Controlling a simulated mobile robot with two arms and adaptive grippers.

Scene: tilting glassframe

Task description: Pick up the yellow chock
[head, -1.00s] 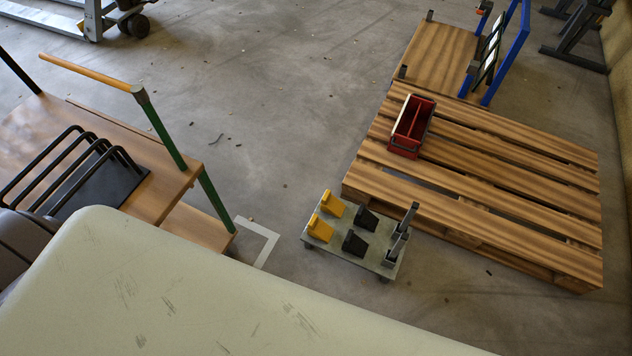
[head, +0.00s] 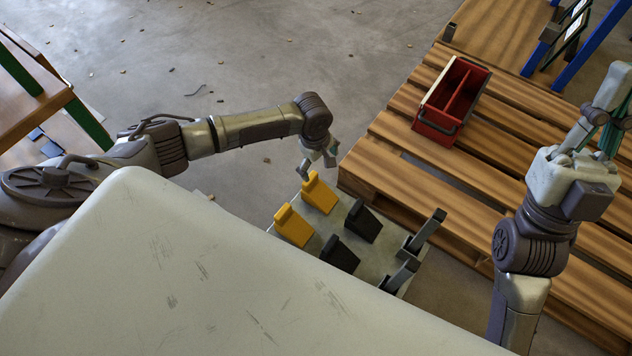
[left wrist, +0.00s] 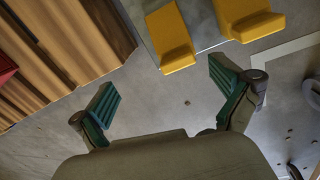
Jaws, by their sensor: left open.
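Two yellow chocks stand on a low grey platform (head: 372,262): the far one (head: 319,193) and the near one (head: 293,226). In the left wrist view the far yellow chock (left wrist: 171,38) is ahead of the fingers and the other yellow chock (left wrist: 248,18) is to its right. My left gripper (head: 318,165) is open and empty, just beyond the far yellow chock in the head view; in the left wrist view its spread fingers (left wrist: 165,92) have bare floor between them. My right gripper (head: 608,118) is over the pallet at the right; its finger gap is unclear.
Two black chocks (head: 362,222) (head: 340,254) and two grey upright brackets (head: 424,232) share the platform. A wooden pallet (head: 400,170) with a red divided box (head: 450,100) lies beside it. A pale surface (head: 200,270) fills the foreground. Bare floor lies behind my left arm.

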